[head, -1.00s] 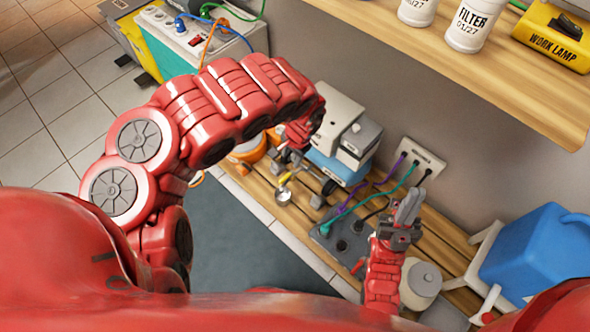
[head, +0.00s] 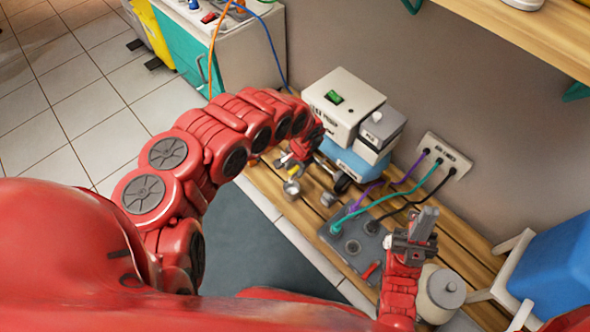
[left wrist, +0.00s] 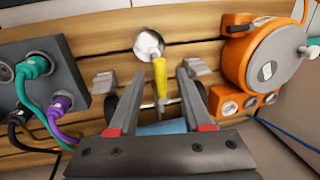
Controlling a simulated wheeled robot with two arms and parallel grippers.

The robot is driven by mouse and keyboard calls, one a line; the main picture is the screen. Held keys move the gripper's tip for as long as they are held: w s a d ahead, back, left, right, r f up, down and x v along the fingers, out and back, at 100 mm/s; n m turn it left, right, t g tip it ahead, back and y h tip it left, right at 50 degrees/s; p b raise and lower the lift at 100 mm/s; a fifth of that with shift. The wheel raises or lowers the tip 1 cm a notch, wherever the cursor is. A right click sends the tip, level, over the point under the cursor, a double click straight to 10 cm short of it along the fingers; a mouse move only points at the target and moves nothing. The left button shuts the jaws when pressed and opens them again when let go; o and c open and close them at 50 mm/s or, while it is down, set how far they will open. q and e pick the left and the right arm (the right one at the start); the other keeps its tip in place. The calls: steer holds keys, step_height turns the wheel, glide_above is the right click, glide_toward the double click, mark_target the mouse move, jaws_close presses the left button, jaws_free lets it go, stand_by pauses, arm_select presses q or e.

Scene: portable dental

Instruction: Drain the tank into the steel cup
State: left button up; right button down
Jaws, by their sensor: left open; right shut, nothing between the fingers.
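A blue tank (head: 352,162) sits low under a white box unit on the slatted wooden bench; a blue edge (left wrist: 165,128) shows in the left wrist view. A yellow lever (left wrist: 160,80) sticks out there, with the round steel cup (left wrist: 149,42) just beyond its end. The cup also shows in the head view (head: 291,188). My left gripper (left wrist: 158,75) is open, its fingers on either side of the yellow lever with gaps visible; in the head view it is partly hidden by my arm. My right gripper (head: 424,226) is shut and empty above the bench.
A grey socket block (head: 352,244) with teal, purple and black plugs lies right of the cup. A wall outlet (head: 444,160) is behind. An orange round machine (left wrist: 262,62) stands beside the tank. A lidded pale jar (head: 442,293) is near my right arm.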

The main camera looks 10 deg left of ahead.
arm_select(q)
jaws_close()
stand_by(0.3)
